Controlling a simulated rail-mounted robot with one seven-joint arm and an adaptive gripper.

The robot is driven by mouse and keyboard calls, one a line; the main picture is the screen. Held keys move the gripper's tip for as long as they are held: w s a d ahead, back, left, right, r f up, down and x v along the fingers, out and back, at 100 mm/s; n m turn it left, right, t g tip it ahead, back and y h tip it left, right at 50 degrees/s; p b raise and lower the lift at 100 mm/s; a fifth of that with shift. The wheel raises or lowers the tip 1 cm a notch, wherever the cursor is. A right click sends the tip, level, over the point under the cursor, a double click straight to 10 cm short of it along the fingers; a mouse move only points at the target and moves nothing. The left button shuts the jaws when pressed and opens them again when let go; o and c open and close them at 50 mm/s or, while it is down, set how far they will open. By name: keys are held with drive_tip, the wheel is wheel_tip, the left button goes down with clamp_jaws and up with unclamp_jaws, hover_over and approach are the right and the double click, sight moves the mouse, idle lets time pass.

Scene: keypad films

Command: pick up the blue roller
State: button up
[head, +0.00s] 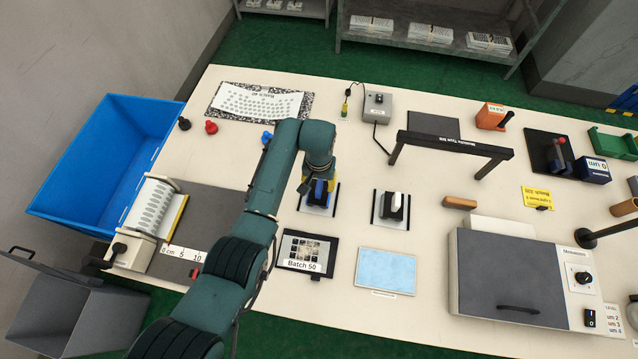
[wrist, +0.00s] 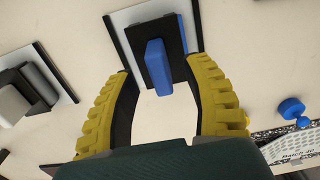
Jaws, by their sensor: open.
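The blue roller (head: 319,193) stands on a small white plate with dark edges near the middle of the table. In the wrist view its blue handle (wrist: 157,66) points up toward the camera, with a black body behind it. My gripper (head: 317,183) is above the roller, pointing down. In the wrist view my gripper (wrist: 158,78) is open, with one yellow finger on each side of the handle. I see a gap on each side of the handle. The arm and fingers partly hide the roller in the head view.
A white-handled roller (head: 394,203) on a similar plate stands to the right. The Batch 50 frame (head: 306,252) and a light blue pad (head: 386,271) lie nearer the front. A black gantry (head: 450,143) rises behind to the right. Blue knobs (head: 267,137) lie behind the arm.

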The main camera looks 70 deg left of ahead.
drive_tip(key=shift+f, duration=0.6)
drive_tip(key=shift+c, duration=0.3)
clamp_jaws()
